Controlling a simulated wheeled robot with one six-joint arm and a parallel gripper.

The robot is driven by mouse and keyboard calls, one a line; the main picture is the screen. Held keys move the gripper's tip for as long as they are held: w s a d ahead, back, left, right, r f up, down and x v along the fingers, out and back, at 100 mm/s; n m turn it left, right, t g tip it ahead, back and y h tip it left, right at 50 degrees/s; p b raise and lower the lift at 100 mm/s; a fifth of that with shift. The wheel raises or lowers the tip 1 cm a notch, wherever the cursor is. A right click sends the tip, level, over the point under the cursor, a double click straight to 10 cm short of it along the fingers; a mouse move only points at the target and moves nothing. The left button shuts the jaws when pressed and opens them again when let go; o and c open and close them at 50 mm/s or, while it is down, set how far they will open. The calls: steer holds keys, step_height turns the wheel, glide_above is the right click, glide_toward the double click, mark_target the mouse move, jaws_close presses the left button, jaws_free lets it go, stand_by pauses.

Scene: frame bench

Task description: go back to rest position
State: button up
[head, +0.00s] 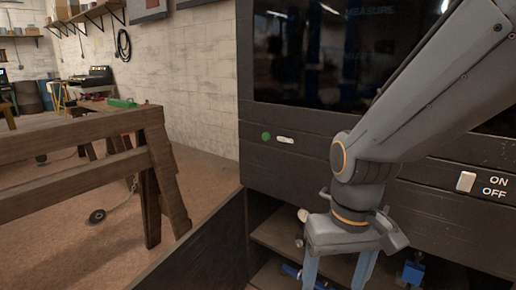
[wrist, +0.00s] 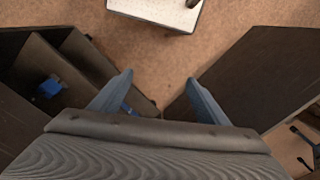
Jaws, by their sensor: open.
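My gripper (head: 338,272) hangs pointing down at the right of the head view, in front of a dark cabinet (head: 300,166). Its two blue fingers are spread apart with nothing between them. In the wrist view my gripper (wrist: 158,95) also shows open and empty, with brown floor (wrist: 160,60) seen beyond the fingertips. My grey arm reaches down from the upper right and covers part of the cabinet front. The lower fingertips are cut off by the bottom edge of the head view.
The cabinet carries a dark screen (head: 318,55), a green button (head: 266,137) and an ON/OFF switch (head: 466,182). Open shelves below hold blue items (head: 412,272). A wooden trestle bench (head: 110,122) stands at left. A white-topped object (wrist: 160,12) shows at the wrist view's top.

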steer(key=d+r+m+p, duration=0.1)
steer(key=d+r+p, duration=0.4)
steer(key=p, duration=0.5)
steer(key=shift+s+d+r, duration=0.2)
steer(key=shift+s, duration=0.05)
stand_by(1.3)
